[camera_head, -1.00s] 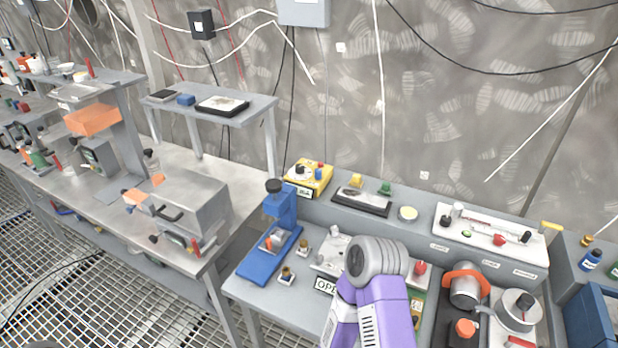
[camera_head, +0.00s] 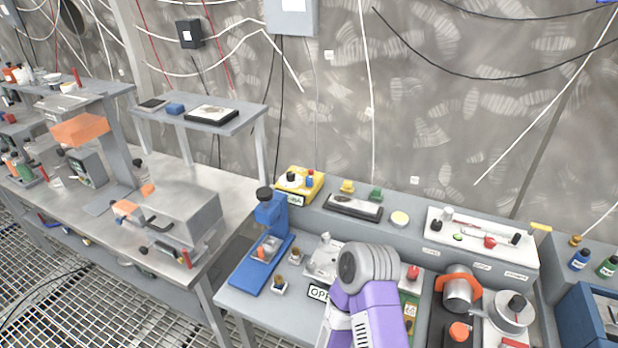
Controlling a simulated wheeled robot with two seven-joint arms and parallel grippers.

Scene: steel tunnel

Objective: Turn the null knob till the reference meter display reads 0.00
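A yellow box (camera_head: 300,183) with a dark knob on a pale dial, and red and blue terminals, stands at the back left of the near bench. A white panel (camera_head: 482,240) with a slider, a red knob and a dark knob lies to its right. A round silver unit with a black knob (camera_head: 516,306) sits at the lower right. I cannot tell which of these is the null knob, and no meter reading is legible. My purple arm with a grey joint (camera_head: 368,268) reaches over the bench from the bottom edge. Neither gripper is visible.
A blue stand (camera_head: 265,262) is on the bench's left part, with small brass-topped pieces beside it. A silver cylinder with an orange ring (camera_head: 459,290) stands right of my arm. A second bench (camera_head: 130,234) with a metal box is at the left. A grey wall closes the back.

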